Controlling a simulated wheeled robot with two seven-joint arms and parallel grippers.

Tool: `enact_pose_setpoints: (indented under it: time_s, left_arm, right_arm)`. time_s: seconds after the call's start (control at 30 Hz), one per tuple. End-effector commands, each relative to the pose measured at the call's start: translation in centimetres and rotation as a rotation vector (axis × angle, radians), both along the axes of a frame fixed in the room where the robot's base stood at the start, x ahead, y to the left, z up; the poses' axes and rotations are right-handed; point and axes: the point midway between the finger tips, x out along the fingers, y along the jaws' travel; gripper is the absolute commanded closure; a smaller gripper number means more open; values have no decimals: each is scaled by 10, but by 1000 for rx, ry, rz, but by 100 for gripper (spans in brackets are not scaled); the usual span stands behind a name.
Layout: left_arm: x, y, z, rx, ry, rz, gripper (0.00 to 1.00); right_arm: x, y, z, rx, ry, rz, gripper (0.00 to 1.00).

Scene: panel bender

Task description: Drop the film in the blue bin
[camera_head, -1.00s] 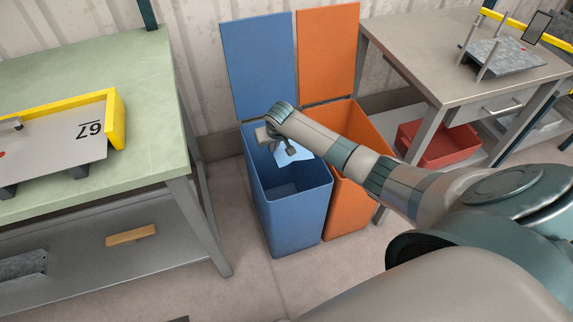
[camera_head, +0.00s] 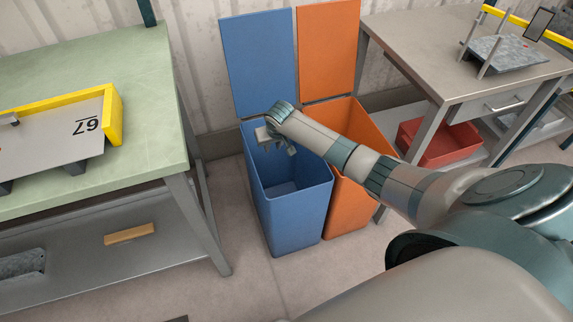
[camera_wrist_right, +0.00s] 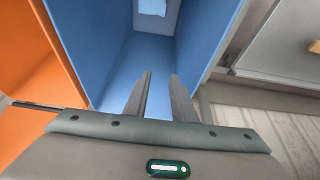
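The blue bin (camera_head: 290,220) stands open, its lid (camera_head: 258,65) raised against the wall. My right gripper (camera_head: 282,150) is over the bin's mouth, pointing down into it. In the right wrist view its two fingers (camera_wrist_right: 161,76) are apart with nothing between them. A pale blue piece, which looks like the film (camera_wrist_right: 152,7), shows inside the blue bin, away from the fingers, at the top edge of that view. I cannot tell whether it rests on the bin's floor. The film does not show in the head view. My left gripper is not in view.
An orange bin (camera_head: 350,205) with its raised lid stands against the blue bin's right side. A green-topped table (camera_head: 150,100) is at the left, with a yellow-edged fixture (camera_head: 117,115) on it. A grey table (camera_head: 430,60) stands at the right, with a red crate (camera_head: 440,150) below.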

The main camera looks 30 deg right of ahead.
Motion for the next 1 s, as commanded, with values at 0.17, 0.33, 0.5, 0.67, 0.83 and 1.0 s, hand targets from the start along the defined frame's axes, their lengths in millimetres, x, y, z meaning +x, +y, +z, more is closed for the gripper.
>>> enact_pose_setpoints:
  time_s: [0.17, 0.33, 0.5, 0.67, 0.83, 1.0]
  left_arm:
    - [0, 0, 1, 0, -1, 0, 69]
    - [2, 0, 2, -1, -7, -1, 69]
    - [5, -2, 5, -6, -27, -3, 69]
    - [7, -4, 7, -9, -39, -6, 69]
    - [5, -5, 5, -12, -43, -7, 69]
    - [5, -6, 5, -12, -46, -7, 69]
  right_arm:
    - [-1, 0, 3, 1, -1, 0, 76]
    - [-5, 1, 14, 1, -1, 0, 76]
    - [-13, 3, 35, 0, -2, 2, 76]
    - [-24, 5, 62, 0, -3, 1, 76]
    - [-37, 9, 94, 1, -3, 2, 76]
    - [-49, 12, 125, -1, -3, 2, 76]
